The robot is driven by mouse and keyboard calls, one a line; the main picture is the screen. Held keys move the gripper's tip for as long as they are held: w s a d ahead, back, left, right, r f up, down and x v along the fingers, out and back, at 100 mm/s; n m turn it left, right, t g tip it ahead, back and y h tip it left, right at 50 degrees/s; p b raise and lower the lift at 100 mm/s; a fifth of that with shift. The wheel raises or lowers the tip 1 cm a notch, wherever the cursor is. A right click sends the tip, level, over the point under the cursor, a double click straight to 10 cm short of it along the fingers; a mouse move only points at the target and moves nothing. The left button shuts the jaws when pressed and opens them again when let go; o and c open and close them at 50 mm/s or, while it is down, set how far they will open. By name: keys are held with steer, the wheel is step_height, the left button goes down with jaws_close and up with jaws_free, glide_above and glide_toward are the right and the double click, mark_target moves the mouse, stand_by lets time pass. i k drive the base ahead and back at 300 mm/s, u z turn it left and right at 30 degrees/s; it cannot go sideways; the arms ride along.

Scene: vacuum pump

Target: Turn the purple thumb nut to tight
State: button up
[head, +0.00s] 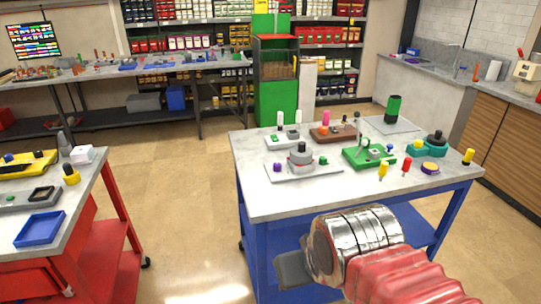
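A small purple knob (277,167), which looks like the thumb nut, sits at the left of a pale plate (300,175) on the blue-framed table. A grey stepped cylinder (300,157) with a reddish band, likely the pump, stands beside it, with a green knob (323,160) to its right. The knob is too small to tell how tight it is. My gripper (291,268) is at the lower middle, in front of the table's near edge and well apart from the knob. Its fingers are not clear, and I cannot tell whether it is open or holds anything.
The blue-framed table (270,208) also holds a green fixture (368,155), a brown block (335,133), a teal fixture (428,148) and yellow- and red-handled tools. A purple-and-yellow disc (430,168) lies right. A red-framed bench (90,190) stands left, with open floor between.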

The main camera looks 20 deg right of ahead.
mark_target(277, 167)
steer(key=z, duration=0.05)
steer(key=i, duration=1.1)
